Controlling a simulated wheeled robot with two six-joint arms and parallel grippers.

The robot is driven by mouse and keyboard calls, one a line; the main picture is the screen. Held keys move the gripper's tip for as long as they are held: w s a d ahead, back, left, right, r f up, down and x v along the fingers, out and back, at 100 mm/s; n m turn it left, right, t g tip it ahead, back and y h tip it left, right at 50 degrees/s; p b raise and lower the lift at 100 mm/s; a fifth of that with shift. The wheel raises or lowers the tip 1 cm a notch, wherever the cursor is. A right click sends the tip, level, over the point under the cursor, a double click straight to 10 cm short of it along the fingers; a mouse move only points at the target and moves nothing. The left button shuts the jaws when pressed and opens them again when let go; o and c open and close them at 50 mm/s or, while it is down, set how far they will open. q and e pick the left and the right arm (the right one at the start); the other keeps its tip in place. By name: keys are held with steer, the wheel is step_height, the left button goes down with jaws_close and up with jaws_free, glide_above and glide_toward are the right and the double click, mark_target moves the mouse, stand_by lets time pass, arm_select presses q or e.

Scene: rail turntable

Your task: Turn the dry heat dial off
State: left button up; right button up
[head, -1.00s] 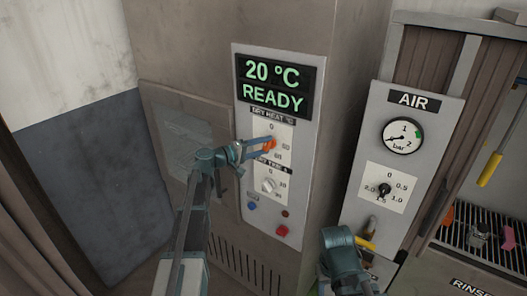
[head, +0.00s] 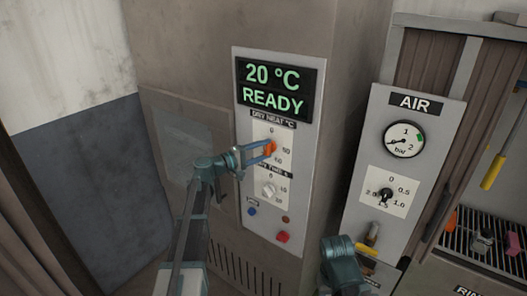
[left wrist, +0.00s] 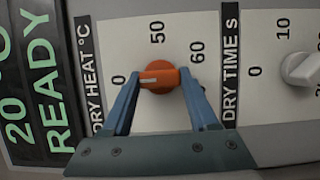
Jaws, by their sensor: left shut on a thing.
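The orange dry heat dial (head: 269,147) is on the grey control panel, under the green display that reads 20 °C READY. It also shows in the left wrist view (left wrist: 160,77), where its white mark points left toward the 0; 50 and 60 stand above and to the right. My left gripper (head: 268,149) is shut on the dial, with one blue finger on each side of it in the left wrist view (left wrist: 160,80).
The white dry time dial (head: 268,189) sits just below the dry heat dial. Lower are a blue button (head: 251,211) and a red button (head: 283,237). The AIR panel (head: 404,165) with a gauge and black knob stands to the right. A rack (head: 470,245) holds several items at far right.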

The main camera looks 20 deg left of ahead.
arm_select(q)
steer(key=o, duration=1.4)
steer(key=v, duration=1.3)
steer(key=shift+s+a+f, duration=0.1)
steer(key=shift+s+a, duration=0.15)
steer(key=shift+a, duration=0.05)
steer(key=s+d+f+m+g+y+b, duration=0.15)
steer(key=s+d+f+m+g, duration=0.35)
steer(key=d+f, duration=0.55)
steer(key=s+d+f+m+g+y+b, duration=0.15)
steer(key=s+d+f+g, duration=0.5)
steer(key=d, duration=0.75)
steer(key=s+f+m+y, duration=0.2)
steer(key=s+f+y, duration=0.1)
steer(key=s, duration=0.2)
steer(key=s+d+f+m+g+y+b, duration=0.1)
steer(key=s+f+m+y, duration=0.1)
steer(key=s+f+y, duration=0.1)
steer(key=s+d+f+m+g+y, duration=0.1)
steer(key=s+f+m+y, duration=0.2)
steer(key=s, duration=0.4)
steer(key=shift+f+y+b, duration=0.35)
steer(key=shift+y+b, duration=0.05)
steer(key=shift+y, duration=0.3)
